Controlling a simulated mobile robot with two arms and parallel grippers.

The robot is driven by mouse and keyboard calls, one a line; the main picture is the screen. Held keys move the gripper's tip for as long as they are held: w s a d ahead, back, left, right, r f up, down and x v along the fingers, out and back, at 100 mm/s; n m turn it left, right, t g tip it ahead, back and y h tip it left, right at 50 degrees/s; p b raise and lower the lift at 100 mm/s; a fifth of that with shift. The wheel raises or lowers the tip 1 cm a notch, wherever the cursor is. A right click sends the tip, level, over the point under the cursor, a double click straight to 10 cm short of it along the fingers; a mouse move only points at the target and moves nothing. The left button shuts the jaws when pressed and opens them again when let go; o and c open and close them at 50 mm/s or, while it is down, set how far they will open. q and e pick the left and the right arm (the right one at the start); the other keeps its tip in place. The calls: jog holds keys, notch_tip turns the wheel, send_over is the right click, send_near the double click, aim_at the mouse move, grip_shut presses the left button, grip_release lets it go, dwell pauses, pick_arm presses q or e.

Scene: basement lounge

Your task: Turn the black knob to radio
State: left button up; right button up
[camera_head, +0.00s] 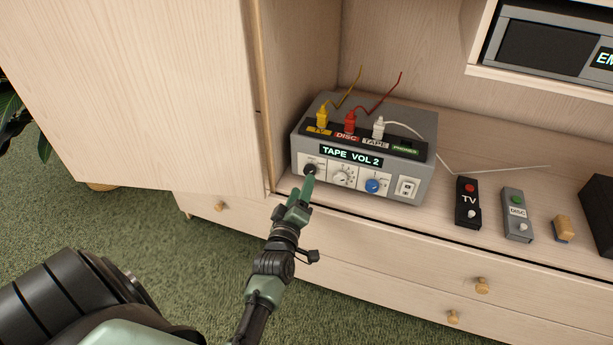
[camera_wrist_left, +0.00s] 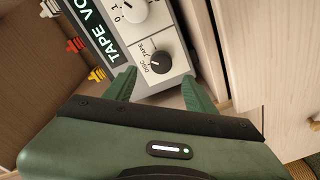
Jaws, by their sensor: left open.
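The black knob (camera_head: 310,169) is at the left end of the front of a grey switch box (camera_head: 415,189), whose display reads "TAPE VOL 2". In the left wrist view the black knob (camera_wrist_left: 158,62) has a white pointer line, with the labels "DISC" and "TAPE" beside it; no radio label can be read. My left gripper (camera_head: 305,186) is in front of the knob, partly covering its panel. In the left wrist view its green fingers (camera_wrist_left: 158,88) are apart, one to each side of the knob and short of it, with nothing between them. My right gripper is not in view.
A white knob (camera_head: 343,176), a blue knob (camera_head: 374,186) and a white switch (camera_head: 407,187) share the front. Yellow, red and white plugs stand on top. The TV remote (camera_head: 468,204) and disc remote (camera_head: 517,215) lie to the right. A cabinet door (camera_head: 140,90) stands open at left.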

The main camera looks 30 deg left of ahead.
aim_at(308, 172)
pick_arm(q)
jog(key=x, duration=0.4)
jog(key=shift+w+f+b, duration=0.1)
jog(key=shift+w+b, duration=0.05)
jog(key=shift+b, duration=0.2)
jog(key=shift+w+a, duration=0.25)
jog(key=shift+w, duration=0.35)
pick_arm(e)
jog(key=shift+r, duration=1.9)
pick_arm(q)
grip_shut()
